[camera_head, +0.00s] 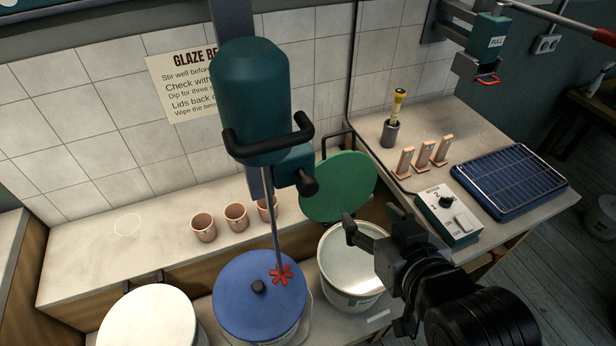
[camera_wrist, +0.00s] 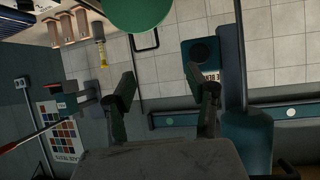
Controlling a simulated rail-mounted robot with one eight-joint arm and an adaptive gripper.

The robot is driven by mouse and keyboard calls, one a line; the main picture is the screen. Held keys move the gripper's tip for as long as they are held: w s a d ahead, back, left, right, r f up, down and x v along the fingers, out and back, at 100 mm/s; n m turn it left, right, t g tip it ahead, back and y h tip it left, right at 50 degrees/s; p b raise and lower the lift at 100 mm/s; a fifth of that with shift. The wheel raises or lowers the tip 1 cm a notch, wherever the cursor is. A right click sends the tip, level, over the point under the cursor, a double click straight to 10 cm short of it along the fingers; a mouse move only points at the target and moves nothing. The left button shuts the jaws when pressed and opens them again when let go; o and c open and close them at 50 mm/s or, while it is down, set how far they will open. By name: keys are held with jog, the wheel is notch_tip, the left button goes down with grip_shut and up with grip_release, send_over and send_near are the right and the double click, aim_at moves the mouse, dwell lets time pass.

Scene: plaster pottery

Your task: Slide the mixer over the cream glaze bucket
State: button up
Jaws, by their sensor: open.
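The mixer (camera_head: 250,100) hangs at the wall, a teal motor with a black handle bar (camera_head: 268,140) and a dark knob (camera_head: 307,183). Its thin shaft runs down to a red paddle (camera_head: 282,275), which shows over the blue-lidded bucket (camera_head: 255,325). The open bucket with pale cream contents (camera_head: 350,258) stands right of it; I take this as the cream glaze bucket. My gripper (camera_head: 372,226) is open and empty over that bucket's right rim, apart from the mixer. In the wrist view my open fingers (camera_wrist: 165,95) frame bare wall, with teal mixer parts (camera_wrist: 245,135) to their right.
A green lid (camera_head: 340,187) stands behind the open bucket. A white-lidded bucket (camera_head: 150,320) is at left. Several clay cups (camera_head: 236,217) line the shelf. A control box (camera_head: 449,213) and a blue tray (camera_head: 508,181) occupy the right bench.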

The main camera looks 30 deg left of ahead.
jog(key=n+y, duration=0.2)
send_near(310, 190)
jog(key=shift+b+x, duration=1.35)
jog(key=shift+x, duration=4.25)
grip_shut()
